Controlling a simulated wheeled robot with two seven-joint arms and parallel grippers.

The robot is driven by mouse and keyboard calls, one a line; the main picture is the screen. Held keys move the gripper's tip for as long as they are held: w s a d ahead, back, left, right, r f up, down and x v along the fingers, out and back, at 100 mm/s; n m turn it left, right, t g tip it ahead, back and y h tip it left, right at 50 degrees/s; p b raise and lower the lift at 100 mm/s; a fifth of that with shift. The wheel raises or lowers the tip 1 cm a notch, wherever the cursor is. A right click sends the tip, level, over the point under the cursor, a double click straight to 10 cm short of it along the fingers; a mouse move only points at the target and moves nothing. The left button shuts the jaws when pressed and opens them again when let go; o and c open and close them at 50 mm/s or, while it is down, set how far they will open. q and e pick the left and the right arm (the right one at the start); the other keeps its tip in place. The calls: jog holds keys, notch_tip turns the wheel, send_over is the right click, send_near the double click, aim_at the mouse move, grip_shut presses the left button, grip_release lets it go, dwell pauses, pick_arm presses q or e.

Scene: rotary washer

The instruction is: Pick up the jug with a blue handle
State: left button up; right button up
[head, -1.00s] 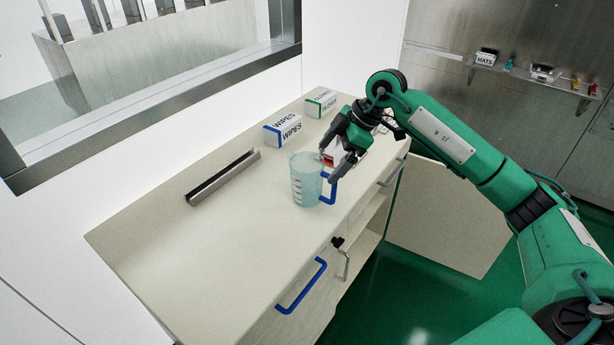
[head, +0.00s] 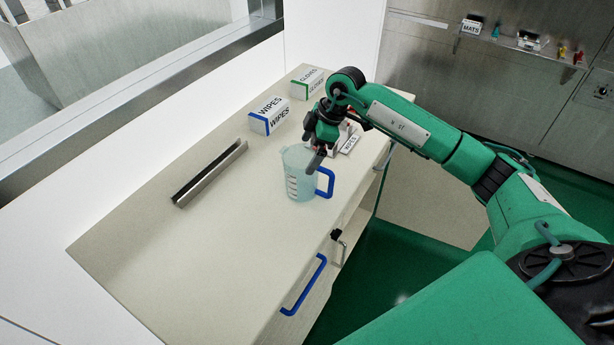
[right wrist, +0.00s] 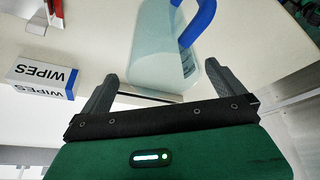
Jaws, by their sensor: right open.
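The jug (head: 298,180) is a translucent pale blue measuring jug with dark marks, upright on the pale counter (head: 200,245). Its blue handle (head: 329,183) points right in the head view. My right gripper (head: 318,158) is open, at the jug's upper far right side, and partly overlaps its rim. In the right wrist view the jug (right wrist: 155,45) and the blue handle (right wrist: 200,20) show ahead, with part of the jug between the open fingertips (right wrist: 161,72). I cannot tell whether a finger touches it. My left gripper is not in view.
A WIPES box (head: 268,116) and a GLOVES box (head: 307,82) stand at the back along the wall. A metal channel (head: 210,172) lies left of the jug. A blue drawer handle (head: 304,285) sticks out at the counter's front. The counter's near left is clear.

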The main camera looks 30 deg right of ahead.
aim_at(303, 162)
jog(key=shift+a+f+p, duration=0.4)
jog(key=shift+f+p, duration=0.2)
jog(key=shift+p, duration=0.15)
jog(key=shift+p+x, duration=0.55)
jog(key=shift+x, duration=0.65)
jog(key=shift+w+a+f, duration=0.15)
jog(key=shift+w+f, duration=0.05)
jog(key=shift+f, duration=0.4)
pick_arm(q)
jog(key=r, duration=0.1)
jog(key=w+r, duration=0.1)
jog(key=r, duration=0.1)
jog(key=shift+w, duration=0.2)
pick_arm(e)
jog(key=c, duration=1.2)
jog(key=shift+r, duration=0.1)
